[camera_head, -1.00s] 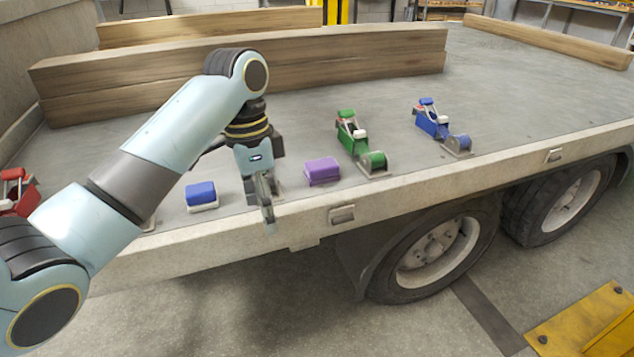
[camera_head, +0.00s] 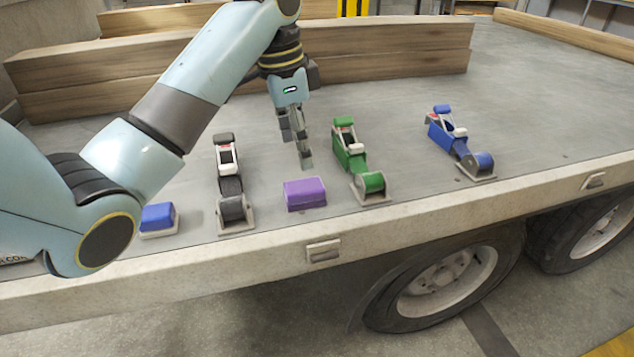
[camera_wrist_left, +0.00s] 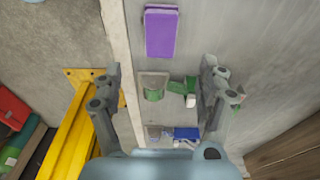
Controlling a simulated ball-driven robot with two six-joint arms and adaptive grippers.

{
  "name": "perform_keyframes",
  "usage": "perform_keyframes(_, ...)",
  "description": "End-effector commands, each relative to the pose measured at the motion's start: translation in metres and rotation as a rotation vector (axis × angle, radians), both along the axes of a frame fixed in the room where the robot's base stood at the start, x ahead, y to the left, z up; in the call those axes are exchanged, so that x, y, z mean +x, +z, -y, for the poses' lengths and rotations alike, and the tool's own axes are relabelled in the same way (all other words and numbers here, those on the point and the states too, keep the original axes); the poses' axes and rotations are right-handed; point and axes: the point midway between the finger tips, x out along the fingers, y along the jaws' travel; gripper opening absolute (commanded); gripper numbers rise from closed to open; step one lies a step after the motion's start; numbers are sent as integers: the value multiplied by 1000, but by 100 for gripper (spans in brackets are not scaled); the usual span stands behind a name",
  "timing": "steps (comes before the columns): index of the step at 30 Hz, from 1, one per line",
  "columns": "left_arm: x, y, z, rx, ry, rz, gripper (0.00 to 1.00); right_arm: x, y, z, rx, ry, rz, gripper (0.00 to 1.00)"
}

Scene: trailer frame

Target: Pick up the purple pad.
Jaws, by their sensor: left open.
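The purple pad (camera_head: 305,193) lies on the grey trailer bed near its front edge, between a black and a green ratchet device. My left gripper (camera_head: 304,160) is open and points down above and just behind the pad in the head view, apart from it. My right gripper is in neither view.
A green ratchet (camera_head: 358,165) stands right of the pad, a black one (camera_head: 231,185) left of it. A blue pad (camera_head: 158,218) lies further left, a blue ratchet (camera_head: 460,145) further right. Timber beams (camera_head: 380,55) lie behind. The trailer's front edge (camera_head: 430,215) is close.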

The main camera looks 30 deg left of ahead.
Motion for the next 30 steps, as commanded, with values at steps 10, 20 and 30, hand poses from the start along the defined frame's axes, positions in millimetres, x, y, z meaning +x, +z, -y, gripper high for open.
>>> perform_keyframes(10,4,-53,5,-1,0,-5,75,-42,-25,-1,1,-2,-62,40)
perform_keyframes(20,5,-95,2,-1,0,-6,75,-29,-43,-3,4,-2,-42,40)
perform_keyframes(30,8,-105,4,0,-1,-3,74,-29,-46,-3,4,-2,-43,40)
